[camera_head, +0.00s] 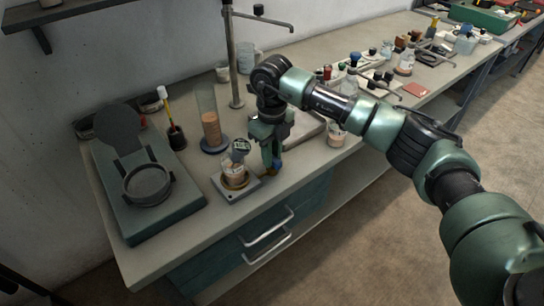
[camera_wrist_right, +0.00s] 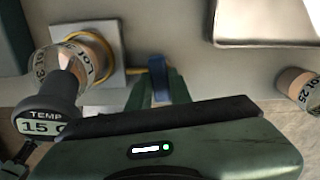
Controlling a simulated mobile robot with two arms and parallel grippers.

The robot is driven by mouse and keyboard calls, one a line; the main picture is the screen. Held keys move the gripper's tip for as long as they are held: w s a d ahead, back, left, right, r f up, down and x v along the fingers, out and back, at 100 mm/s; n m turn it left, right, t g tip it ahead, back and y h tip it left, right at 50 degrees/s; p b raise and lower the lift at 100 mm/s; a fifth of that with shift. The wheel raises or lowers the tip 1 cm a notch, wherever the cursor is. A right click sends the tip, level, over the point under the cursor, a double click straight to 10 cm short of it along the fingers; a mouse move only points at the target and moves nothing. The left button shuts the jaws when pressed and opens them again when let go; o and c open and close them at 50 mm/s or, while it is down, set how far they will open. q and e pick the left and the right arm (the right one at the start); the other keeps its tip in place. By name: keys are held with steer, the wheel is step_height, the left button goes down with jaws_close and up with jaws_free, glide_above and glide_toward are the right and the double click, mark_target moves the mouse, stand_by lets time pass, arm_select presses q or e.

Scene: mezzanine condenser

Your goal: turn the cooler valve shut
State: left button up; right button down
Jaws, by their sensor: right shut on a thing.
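The cooler is a small square metal plate (camera_head: 222,188) near the bench's front edge, with a round glass vessel (camera_head: 234,172) on it. A dark TEMP display (camera_head: 240,146) reading about 15 stands over the vessel; it also shows in the right wrist view (camera_wrist_right: 44,122). A blue valve handle (camera_wrist_right: 158,78) sits beside the plate, with a thin yellow stem (camera_wrist_right: 136,71) running toward the vessel. My right gripper (camera_head: 271,164) points down beside the vessel, its fingers (camera_wrist_right: 159,88) shut on the blue handle. The fingers hide part of it. My left gripper is not in view.
A green-grey device with a round ring (camera_head: 148,184) stands at left. A cork-coloured cylinder (camera_head: 211,130) and a metal stand (camera_head: 235,60) are behind. A pale flat tray (camera_head: 304,128) lies right of the gripper, near a small jar (camera_head: 337,134).

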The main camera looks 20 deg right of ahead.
steer(key=shift+m, duration=0.7)
steer(key=shift+r, duration=0.1)
steer(key=c, duration=1.3)
jaws_free()
step_height(320, 180, up, 8)
steer(key=shift+f+b, duration=0.1)
steer(key=shift+b, duration=0.9)
